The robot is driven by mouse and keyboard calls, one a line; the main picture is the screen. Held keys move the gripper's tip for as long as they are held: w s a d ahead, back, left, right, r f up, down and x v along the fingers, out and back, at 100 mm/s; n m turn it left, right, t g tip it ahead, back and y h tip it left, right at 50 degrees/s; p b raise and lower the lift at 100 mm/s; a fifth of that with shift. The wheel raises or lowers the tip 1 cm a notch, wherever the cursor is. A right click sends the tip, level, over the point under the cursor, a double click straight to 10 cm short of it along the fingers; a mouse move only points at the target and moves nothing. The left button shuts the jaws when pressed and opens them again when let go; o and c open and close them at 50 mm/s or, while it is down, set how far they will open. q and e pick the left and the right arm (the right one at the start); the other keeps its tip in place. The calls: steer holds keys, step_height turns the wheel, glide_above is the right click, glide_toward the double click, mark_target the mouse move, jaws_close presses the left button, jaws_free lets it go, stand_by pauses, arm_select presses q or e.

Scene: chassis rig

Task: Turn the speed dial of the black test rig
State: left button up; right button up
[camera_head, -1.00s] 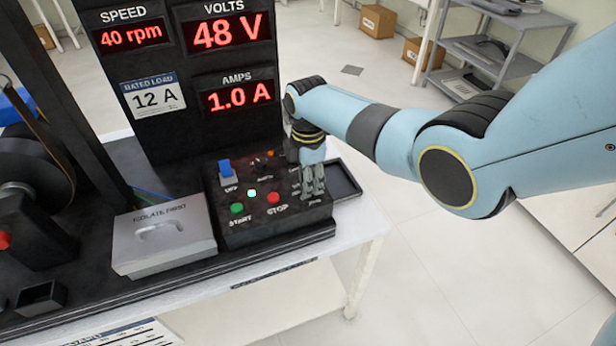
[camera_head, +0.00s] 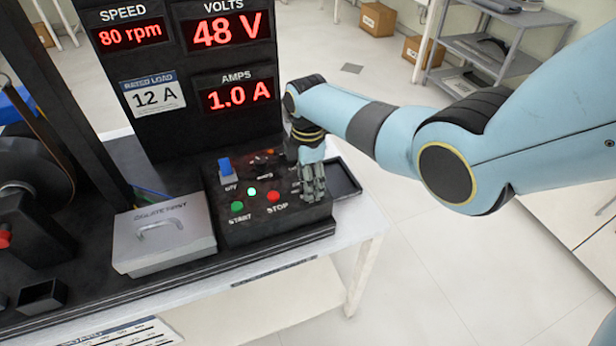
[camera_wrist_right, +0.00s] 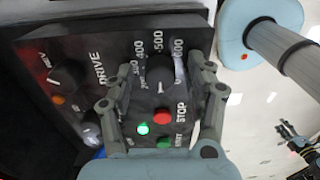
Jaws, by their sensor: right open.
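The black test rig has a control box (camera_head: 262,229) at its front right. In the right wrist view the black speed dial (camera_wrist_right: 158,72) has a white pointer mark and is ringed by numbers such as 400, 500 and 600. My right gripper (camera_head: 313,192) points down over the right side of the box and hides the dial in the head view. In the right wrist view its fingers (camera_wrist_right: 164,88) stand apart, one on each side of the dial; contact is hard to tell. The speed display (camera_head: 129,35) reads 80 rpm.
Beside the dial are a green START button (camera_head: 237,207), a red STOP button (camera_head: 273,197), a lit green lamp (camera_head: 252,191) and a blue switch (camera_head: 226,168). A grey lidded box (camera_head: 165,240) stands left. A black tray (camera_head: 345,192) lies right of the control box.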

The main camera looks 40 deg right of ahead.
steer(key=shift+r, duration=0.1)
step_height(320, 180, up, 12)
stand_by(0.4)
stand_by(0.3)
